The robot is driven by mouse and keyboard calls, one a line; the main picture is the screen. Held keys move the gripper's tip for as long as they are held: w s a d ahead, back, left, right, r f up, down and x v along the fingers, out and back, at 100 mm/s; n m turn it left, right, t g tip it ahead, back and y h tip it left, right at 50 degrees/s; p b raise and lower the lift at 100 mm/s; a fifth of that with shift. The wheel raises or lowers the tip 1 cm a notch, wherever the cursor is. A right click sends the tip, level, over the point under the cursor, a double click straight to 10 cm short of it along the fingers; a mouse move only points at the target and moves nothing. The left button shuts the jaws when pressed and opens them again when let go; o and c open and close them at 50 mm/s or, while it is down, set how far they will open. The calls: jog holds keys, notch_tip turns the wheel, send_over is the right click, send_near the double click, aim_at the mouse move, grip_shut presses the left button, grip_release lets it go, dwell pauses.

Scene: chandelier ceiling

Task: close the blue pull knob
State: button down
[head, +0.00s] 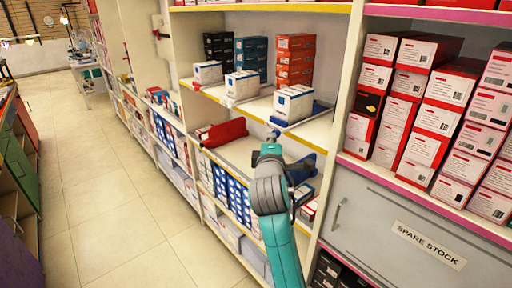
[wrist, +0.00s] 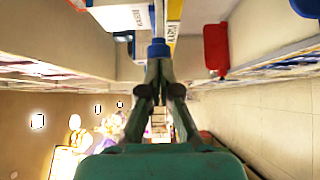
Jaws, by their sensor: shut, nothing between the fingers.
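The blue pull knob (head: 275,135) shows as a small blue spot at the yellow front edge of the middle shelf, just beyond my gripper (head: 271,147). In the wrist view the blue knob (wrist: 158,48) sits directly in front of the fingertips of my gripper (wrist: 158,64). My gripper is shut, with nothing between its fingers. The fingertips look touching or very close to the knob; I cannot tell which. In the head view my arm hides part of the lower shelf.
White-and-blue boxes (head: 294,103) stand on the shelf behind the knob. A red bin (head: 222,132) is on the left and a dark blue part (head: 303,169) on the right below. A grey "SPARE STOCK" drawer (head: 400,225) is at right. The aisle floor (head: 110,190) is clear.

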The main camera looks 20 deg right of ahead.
aim_at(281, 132)
jog(key=shift+w+d, duration=0.3)
jog(key=shift+d, duration=0.65)
jog(key=shift+w+d, duration=0.25)
jog(key=shift+d, duration=0.65)
jog(key=shift+d+r, duration=0.1)
